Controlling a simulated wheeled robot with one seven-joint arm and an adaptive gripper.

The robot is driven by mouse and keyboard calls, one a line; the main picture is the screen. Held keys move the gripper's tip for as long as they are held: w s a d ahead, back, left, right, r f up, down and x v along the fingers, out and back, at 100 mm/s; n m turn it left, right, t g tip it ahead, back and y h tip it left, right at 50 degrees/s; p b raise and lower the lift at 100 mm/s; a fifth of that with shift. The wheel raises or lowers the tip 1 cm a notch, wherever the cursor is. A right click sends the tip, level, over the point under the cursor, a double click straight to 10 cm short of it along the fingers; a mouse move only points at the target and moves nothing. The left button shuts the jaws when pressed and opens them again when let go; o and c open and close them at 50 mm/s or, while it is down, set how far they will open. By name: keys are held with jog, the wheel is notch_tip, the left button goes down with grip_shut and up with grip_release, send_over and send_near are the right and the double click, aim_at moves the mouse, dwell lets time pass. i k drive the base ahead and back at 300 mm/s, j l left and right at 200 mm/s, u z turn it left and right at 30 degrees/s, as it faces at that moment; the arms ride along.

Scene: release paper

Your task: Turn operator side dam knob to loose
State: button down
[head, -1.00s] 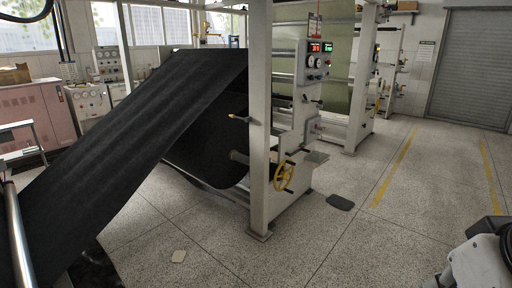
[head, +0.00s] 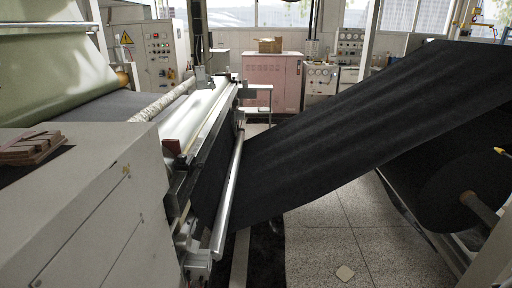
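A coating machine (head: 100,200) with a pale side cabinet fills the left of the head view. At its near end, by the white roller (head: 190,122), a small dark red-brown block (head: 172,147) sits beside a black frame part. The knob of the operator side dam is too small or hidden, and I cannot pick it out. My gripper is not in view.
A steel roller (head: 229,190) runs along the machine's front. A pink cabinet (head: 272,82) stands behind.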

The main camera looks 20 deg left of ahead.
aim_at(181, 158)
jog(key=i+u, duration=0.3)
jog(key=u, duration=0.2)
jog(key=i+l+u, duration=0.2)
jog(key=i+u, duration=0.15)
jog(key=u, duration=0.15)
jog(key=i+l+u, duration=0.25)
jog(key=u, duration=0.2)
jog(key=i+u, duration=0.1)
jog(key=i, duration=0.25)
jog(key=i+l+u, duration=0.1)
jog(key=i, duration=0.3)
jog(key=l, duration=0.1)
